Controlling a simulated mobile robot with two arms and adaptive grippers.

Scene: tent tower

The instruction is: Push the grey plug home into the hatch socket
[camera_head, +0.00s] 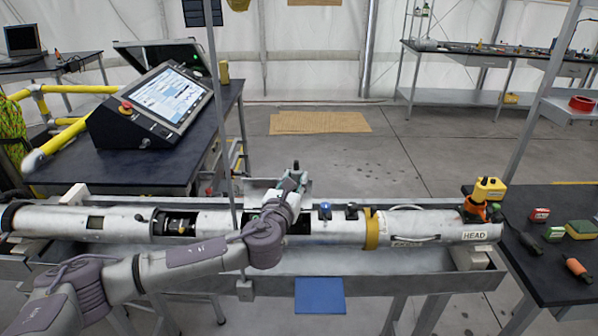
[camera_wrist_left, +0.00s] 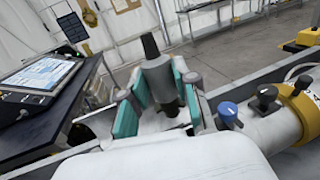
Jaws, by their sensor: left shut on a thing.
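The grey plug (camera_wrist_left: 157,75), with a dark upright stem on top, is between the teal-padded fingers of my left gripper (camera_wrist_left: 160,92) in the left wrist view. The gripper is shut on it. In the head view, my left gripper (camera_head: 291,184) is over the long silver tube (camera_head: 345,230), at a dark hatch opening (camera_head: 298,230). The arm covers much of this opening. The hatch socket is hidden, so I cannot tell how deep the plug sits. My right gripper is not in view.
A blue knob (camera_head: 325,210) and a black knob (camera_head: 350,210) stand on the tube just right of the gripper. A yellow band (camera_head: 371,229) rings the tube further right. A thin upright pole (camera_head: 228,120) stands left of the gripper. A console (camera_head: 160,105) is behind left.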

